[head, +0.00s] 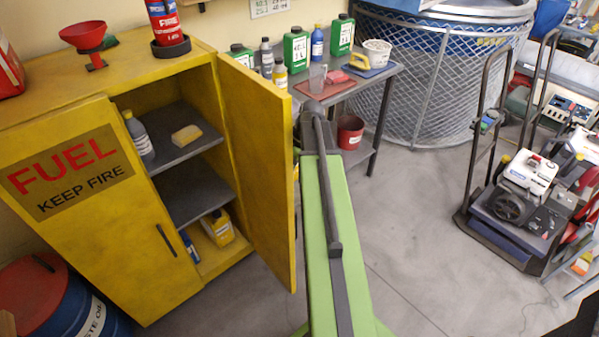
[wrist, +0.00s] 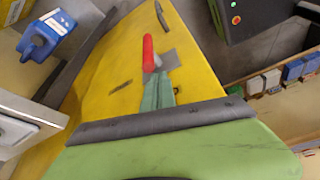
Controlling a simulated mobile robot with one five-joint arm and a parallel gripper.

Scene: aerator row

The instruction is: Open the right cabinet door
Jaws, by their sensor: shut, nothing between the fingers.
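The yellow fuel cabinet (head: 150,262) stands at the left of the head view. Its right door (head: 258,165) is swung wide open, showing its inner side, with the shelves inside exposed. The left door (head: 100,220), lettered FUEL KEEP FIRE, is shut and has a dark handle. My green arm reaches forward just right of the open door; its far end hides my gripper in that view.
A workbench (head: 385,75) with bottles and a red tray stands behind the door, with a red bucket (head: 350,131) beneath. A large mesh-covered tank (head: 430,75) is at the back. A hand truck (head: 500,220) carries equipment at right. A blue drum (head: 75,312) stands lower left. The middle floor is clear.

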